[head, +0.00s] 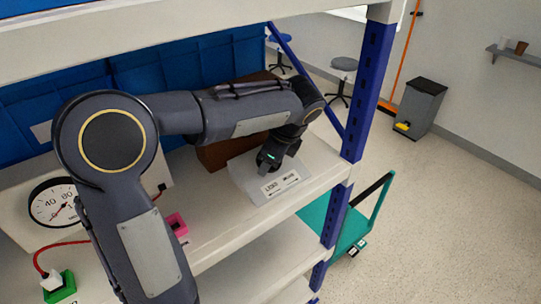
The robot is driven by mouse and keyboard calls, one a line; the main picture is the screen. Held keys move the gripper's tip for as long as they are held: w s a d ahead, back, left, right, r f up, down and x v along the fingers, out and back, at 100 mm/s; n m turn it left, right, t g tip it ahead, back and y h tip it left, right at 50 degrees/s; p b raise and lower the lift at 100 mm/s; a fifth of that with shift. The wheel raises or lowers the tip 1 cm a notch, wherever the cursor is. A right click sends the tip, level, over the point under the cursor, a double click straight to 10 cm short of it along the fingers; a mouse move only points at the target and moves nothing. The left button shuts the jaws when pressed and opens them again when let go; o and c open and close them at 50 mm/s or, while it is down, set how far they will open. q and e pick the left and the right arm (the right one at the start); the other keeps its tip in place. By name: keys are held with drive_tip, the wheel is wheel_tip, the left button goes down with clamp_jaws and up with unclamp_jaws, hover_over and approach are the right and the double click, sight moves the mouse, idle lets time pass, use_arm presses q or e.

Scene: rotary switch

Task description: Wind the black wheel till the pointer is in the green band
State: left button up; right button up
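A white round gauge (52,203) stands on the shelf at the left, with the numbers 40, 60 and 80 and a thin red pointer low on its face. My arm covers its right part, and I see no green band on the part that shows. A grey box with a white label (281,185), which seems to read less and more above an arrow, sits at the right of the shelf. My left gripper (268,165) points down over the top of this box. I cannot make out the black wheel apart from the dark gripper, nor whether the fingers are shut.
A brown box (218,153) and blue bins (85,90) stand behind. A green block (60,289) with a white plug and red cable, and a pink block (177,224), lie near my arm. A blue shelf post (368,75) rises right of the grey box.

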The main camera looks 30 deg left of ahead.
use_arm(q)
drive_tip(key=n, duration=0.4)
drive_tip(key=shift+n, duration=0.4)
drive_tip(key=shift+n+b, duration=0.4)
drive_tip(key=shift+n, duration=1.5)
drive_tip(key=o, duration=1)
drive_tip(key=v, duration=0.8)
drive_tip(key=shift+a, duration=0.15)
